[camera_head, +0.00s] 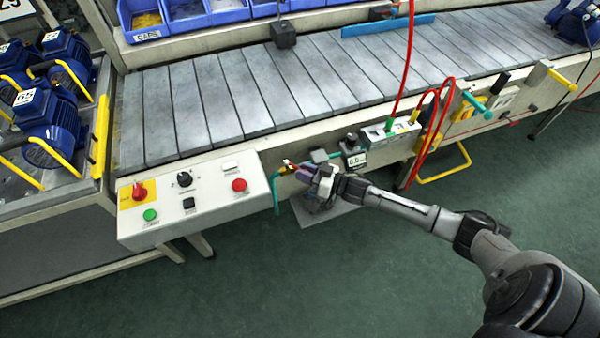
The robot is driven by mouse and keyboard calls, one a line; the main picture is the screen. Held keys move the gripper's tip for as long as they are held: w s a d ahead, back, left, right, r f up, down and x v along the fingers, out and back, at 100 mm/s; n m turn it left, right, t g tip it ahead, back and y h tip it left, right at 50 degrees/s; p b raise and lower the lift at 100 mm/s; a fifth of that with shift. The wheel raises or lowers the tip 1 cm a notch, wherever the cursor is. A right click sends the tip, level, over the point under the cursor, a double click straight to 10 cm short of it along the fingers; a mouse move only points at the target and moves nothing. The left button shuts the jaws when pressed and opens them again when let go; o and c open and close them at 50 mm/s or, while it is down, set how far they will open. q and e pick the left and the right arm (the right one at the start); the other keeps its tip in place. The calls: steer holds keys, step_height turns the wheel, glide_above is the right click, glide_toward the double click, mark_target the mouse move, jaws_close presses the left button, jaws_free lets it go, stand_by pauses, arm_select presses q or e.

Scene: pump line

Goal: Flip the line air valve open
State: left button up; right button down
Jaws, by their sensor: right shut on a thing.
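The line air valve (283,170) is a small yellow fitting with a teal hose, on the conveyor's front rail just right of the control box. A short red handle (293,165) shows at it, partly covered by my gripper. My right gripper (306,176) comes in from the right and is shut on the valve handle; its fingers hide most of the grip. The handle's exact angle is hard to tell at this size. My left gripper is out of view.
The control box (215,202) with knobs and buttons stands close left of the valve. A gauge block (355,158) and a manifold with red hoses (390,132) are on the rail to the right. Green floor (300,280) lies open in front.

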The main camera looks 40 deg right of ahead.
steer(key=shift+d+n+y, duration=0.15)
steer(key=shift+n+y, duration=0.15)
steer(key=shift+y, duration=0.1)
steer(key=c, duration=1)
jaws_free()
steer(key=shift+s+d, duration=0.1)
steer(key=shift+s, duration=0.15)
steer(key=shift+p+v, duration=1.9)
steer(key=shift+v, duration=4.7)
steer(key=shift+r, duration=0.2)
